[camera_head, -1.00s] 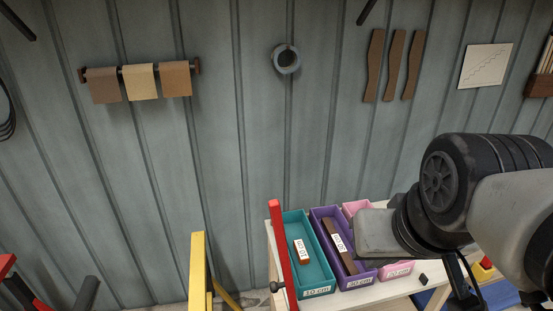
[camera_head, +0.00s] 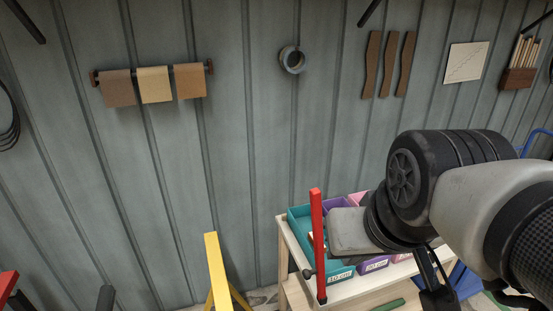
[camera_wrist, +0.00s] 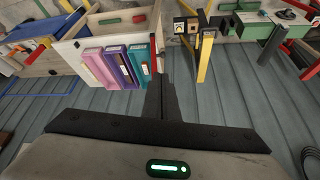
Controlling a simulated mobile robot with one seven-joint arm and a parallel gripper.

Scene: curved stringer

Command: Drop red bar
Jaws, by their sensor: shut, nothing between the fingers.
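A long red bar (camera_head: 318,250) stands upright at the left edge of a light wooden table (camera_head: 295,245), with a dark knob beside its lower part. In the wrist view a red strip (camera_wrist: 159,48) shows beside the teal bin, just beyond my gripper. My gripper (camera_wrist: 162,80) is shut, with its dark fingers together and nothing between them. In the head view its fingertips are hidden and the grey end of my arm is just right of the red bar. I cannot tell the gap between fingers and bar.
Teal (camera_head: 340,275), purple (camera_head: 375,264) and pink bins stand on the table, partly hidden by my arm. A yellow trestle (camera_head: 217,270) stands left of the table. A green piece (camera_head: 390,305) lies low in front.

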